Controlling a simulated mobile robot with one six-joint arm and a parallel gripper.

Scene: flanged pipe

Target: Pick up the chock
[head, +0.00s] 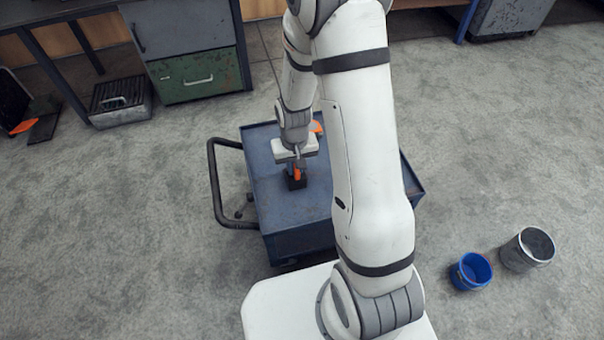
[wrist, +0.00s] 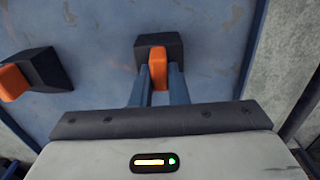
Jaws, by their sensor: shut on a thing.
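The chock is a black block with an orange grip. In the wrist view the chock (wrist: 158,48) stands at top centre, with my gripper (wrist: 159,78) shut on its orange part, one blue finger on each side. In the head view the chock (head: 297,184) is at the near left part of the cart's top, below my gripper (head: 297,168). I cannot tell whether it touches the cart's top. A second black and orange chock (wrist: 46,70) lies at the left of the wrist view, apart from my gripper.
The blue cart (head: 272,207) has raised edges and a dark push handle (head: 214,185) at its left. An orange thing (head: 317,127) shows partly behind my arm. A blue bucket (head: 471,271) and a grey bucket (head: 527,249) stand on the floor at right.

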